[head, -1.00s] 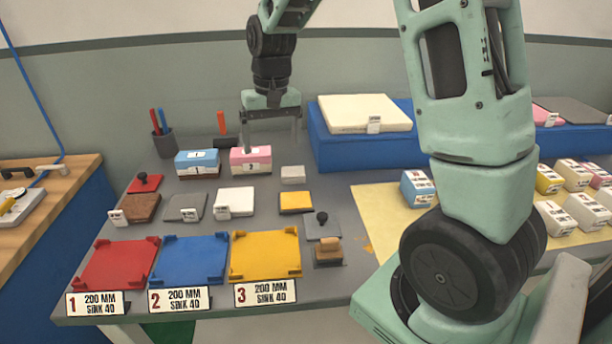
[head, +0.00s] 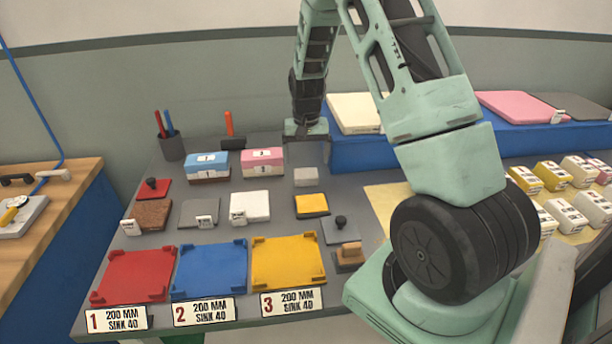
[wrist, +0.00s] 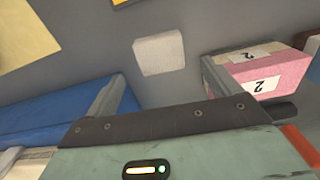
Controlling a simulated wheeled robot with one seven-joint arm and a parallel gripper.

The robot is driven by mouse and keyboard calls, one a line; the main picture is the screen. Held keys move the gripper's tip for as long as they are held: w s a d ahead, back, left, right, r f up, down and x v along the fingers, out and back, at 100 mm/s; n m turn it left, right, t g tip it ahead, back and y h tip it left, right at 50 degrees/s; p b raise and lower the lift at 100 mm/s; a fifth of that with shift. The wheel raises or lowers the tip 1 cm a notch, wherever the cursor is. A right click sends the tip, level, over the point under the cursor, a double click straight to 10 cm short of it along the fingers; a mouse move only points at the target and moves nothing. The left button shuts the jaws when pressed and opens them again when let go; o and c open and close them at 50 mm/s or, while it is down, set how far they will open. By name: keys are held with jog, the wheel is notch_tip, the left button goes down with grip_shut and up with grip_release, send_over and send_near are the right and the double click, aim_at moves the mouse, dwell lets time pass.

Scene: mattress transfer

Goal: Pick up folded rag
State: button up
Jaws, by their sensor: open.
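My gripper (head: 307,160) is open and empty, pointing down behind the rag in the head view. Its fingers also show in the wrist view (wrist: 162,85), spread wider than the rag, which is apart from them. The height of the fingertips above the table is hard to tell.
The pink block (head: 262,160) stands close to one finger, also in the wrist view (wrist: 265,75). A blue platform (head: 350,155) is close on the other side. A yellow sponge-like pad (head: 311,205) lies in front of the rag. A pen cup (head: 171,147) stands at back left.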

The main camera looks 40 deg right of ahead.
aim_at(306, 173)
notch_tip(306, 173, down, 6)
jog(key=shift+s+a+r+p, duration=0.15)
jog(key=shift+r+p, duration=0.05)
jog(key=shift+p, duration=0.55)
jog(key=shift+c, duration=0.3)
jog(key=c, duration=1)
